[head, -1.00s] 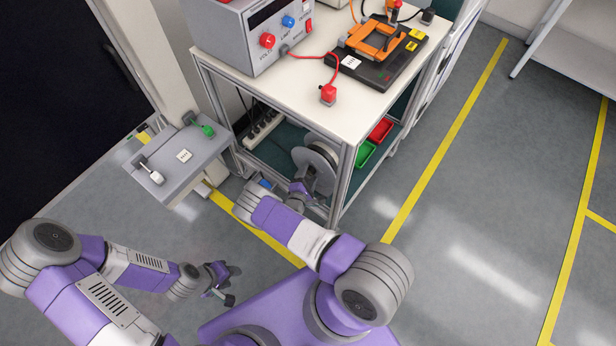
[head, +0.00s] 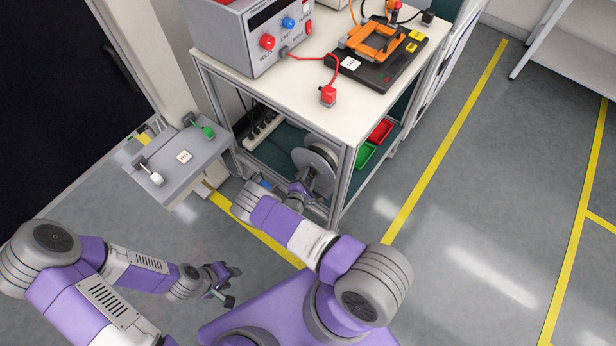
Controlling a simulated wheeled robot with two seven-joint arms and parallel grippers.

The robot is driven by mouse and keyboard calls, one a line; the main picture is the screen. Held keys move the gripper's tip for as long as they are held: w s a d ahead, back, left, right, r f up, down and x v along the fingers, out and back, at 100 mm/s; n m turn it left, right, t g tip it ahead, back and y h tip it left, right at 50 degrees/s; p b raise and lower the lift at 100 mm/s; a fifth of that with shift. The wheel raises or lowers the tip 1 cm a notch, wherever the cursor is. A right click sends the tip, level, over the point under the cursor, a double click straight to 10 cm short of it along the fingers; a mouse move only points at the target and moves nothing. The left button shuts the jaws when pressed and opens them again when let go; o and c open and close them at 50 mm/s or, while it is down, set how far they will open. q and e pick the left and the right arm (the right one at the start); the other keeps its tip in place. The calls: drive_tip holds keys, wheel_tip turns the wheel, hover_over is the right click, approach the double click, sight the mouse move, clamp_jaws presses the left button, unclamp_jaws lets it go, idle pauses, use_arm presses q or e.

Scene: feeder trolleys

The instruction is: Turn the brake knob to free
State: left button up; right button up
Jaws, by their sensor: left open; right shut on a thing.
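A grey cable reel (head: 318,165) stands upright on the lower level of the trolley. My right gripper (head: 303,189) is at the near face of the reel, low down, shut on a small part there. That part sits where a brake knob would be, but the jaws hide it, so its shape and turned position cannot be read. My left gripper (head: 230,283) is open and empty above the floor at the lower left, well apart from the reel.
The trolley (head: 345,130) carries a power supply (head: 262,35) and an orange clamp fixture (head: 375,45) on top. A grey shelf with levers (head: 168,165) stands at its left. Red (head: 380,130) and green (head: 366,153) bins sit below. Floor at right is clear.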

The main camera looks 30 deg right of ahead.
drive_tip(key=shift+w+a+n+g, duration=0.15)
drive_tip(key=shift+n+g, duration=0.65)
drive_tip(key=shift+n, duration=0.4)
drive_tip(key=n+g+b, duration=0.2)
drive_tip(key=n, duration=0.1)
drive_tip(key=shift+w+n+g+h+b, duration=0.15)
drive_tip(key=shift+n+g+h+b, duration=0.15)
drive_tip(key=shift+b, duration=0.05)
drive_tip(key=shift+w+a+r+n+g+h, duration=0.1)
drive_tip(key=shift+n+g+h, duration=0.3)
drive_tip(key=shift+n+g, duration=0.55)
drive_tip(key=n+g+h, duration=0.1)
drive_tip(key=n, duration=0.2)
drive_tip(key=shift+w, duration=0.1)
drive_tip(key=shift+n+g, duration=0.25)
drive_tip(key=shift+n, duration=0.1)
drive_tip(key=o, duration=1.1)
drive_tip(key=shift+c, duration=0.2)
drive_tip(key=shift+a, duration=0.1)
drive_tip(key=p+v, duration=0.1)
drive_tip(key=v, duration=0.6)
drive_tip(key=shift+a, duration=0.25)
